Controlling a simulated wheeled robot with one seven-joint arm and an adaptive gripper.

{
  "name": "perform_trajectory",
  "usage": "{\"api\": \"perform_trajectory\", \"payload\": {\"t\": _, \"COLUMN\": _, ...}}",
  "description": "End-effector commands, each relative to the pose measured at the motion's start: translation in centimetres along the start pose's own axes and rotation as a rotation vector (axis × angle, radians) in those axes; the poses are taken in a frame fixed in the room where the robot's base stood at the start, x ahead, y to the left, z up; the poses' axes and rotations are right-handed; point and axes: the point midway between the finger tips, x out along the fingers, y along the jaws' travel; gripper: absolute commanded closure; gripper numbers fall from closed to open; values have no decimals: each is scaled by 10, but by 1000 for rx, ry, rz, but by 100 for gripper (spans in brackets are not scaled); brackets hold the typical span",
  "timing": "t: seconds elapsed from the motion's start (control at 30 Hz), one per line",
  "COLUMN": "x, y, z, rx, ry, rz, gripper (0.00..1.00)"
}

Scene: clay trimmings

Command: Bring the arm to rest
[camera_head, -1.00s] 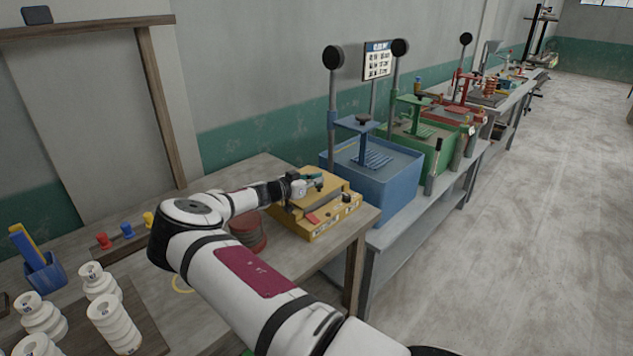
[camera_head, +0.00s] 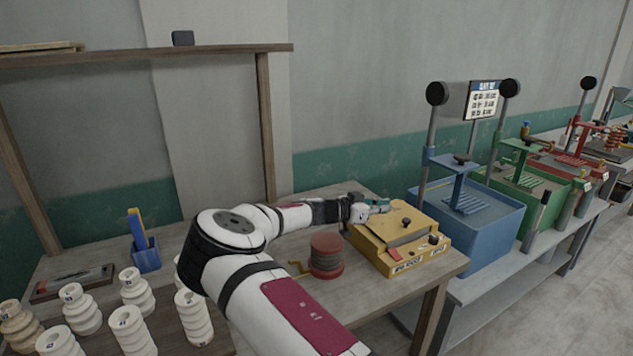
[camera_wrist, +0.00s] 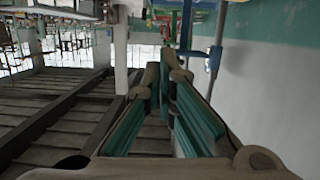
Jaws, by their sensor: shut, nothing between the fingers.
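My gripper (camera_head: 378,207) is at the end of my arm, above the left side of a yellow box (camera_head: 405,262) on the wooden table. In the head view it looks small and partly merges with the box behind it; I cannot tell whether it touches the box. The wrist view shows its green-padded fingers (camera_wrist: 166,75) closed at the tips, with nothing held between them. My white arm reaches across the table from the lower middle of the head view.
A red spool (camera_head: 326,255) stands left of the yellow box. Several pale ridged pieces (camera_head: 130,330) and a blue holder (camera_head: 146,257) are at the left. A blue bin (camera_head: 490,235) and a green bin (camera_head: 545,195) stand at the right. A wooden frame (camera_head: 266,130) rises behind.

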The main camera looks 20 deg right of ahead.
Motion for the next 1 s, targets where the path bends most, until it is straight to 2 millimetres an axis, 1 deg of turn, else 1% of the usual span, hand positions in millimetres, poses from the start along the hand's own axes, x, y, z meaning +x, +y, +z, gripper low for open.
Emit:
{"api": "perform_trajectory", "payload": {"t": 0.13, "x": 1, "y": 3, "z": -1, "rx": 0, "ry": -11, "rz": 7, "gripper": 100}}
{"api": "perform_trajectory", "payload": {"t": 0.23, "x": 4, "y": 16, "z": -4, "rx": -2, "ry": -61, "rz": 33, "gripper": 100}}
{"api": "perform_trajectory", "payload": {"t": 0.27, "x": 5, "y": 21, "z": -4, "rx": -3, "ry": -84, "rz": 44, "gripper": 100}}
{"api": "perform_trajectory", "payload": {"t": 0.4, "x": 5, "y": 54, "z": -6, "rx": -27, "ry": -238, "rz": 94, "gripper": 100}}
{"api": "perform_trajectory", "payload": {"t": 0.53, "x": -5, "y": 83, "z": -4, "rx": -64, "ry": -398, "rz": 111, "gripper": 100}}
{"api": "perform_trajectory", "payload": {"t": 0.67, "x": -23, "y": 107, "z": -3, "rx": -105, "ry": -553, "rz": 92, "gripper": 100}}
{"api": "perform_trajectory", "payload": {"t": 0.77, "x": -41, "y": 123, "z": -5, "rx": -140, "ry": -664, "rz": 56, "gripper": 100}}
{"api": "perform_trajectory", "payload": {"t": 0.87, "x": -63, "y": 137, "z": -9, "rx": -176, "ry": -766, "rz": 0, "gripper": 100}}
{"api": "perform_trajectory", "payload": {"t": 1.0, "x": -97, "y": 156, "z": -19, "rx": -233, "ry": -890, "rz": -106, "gripper": 100}}
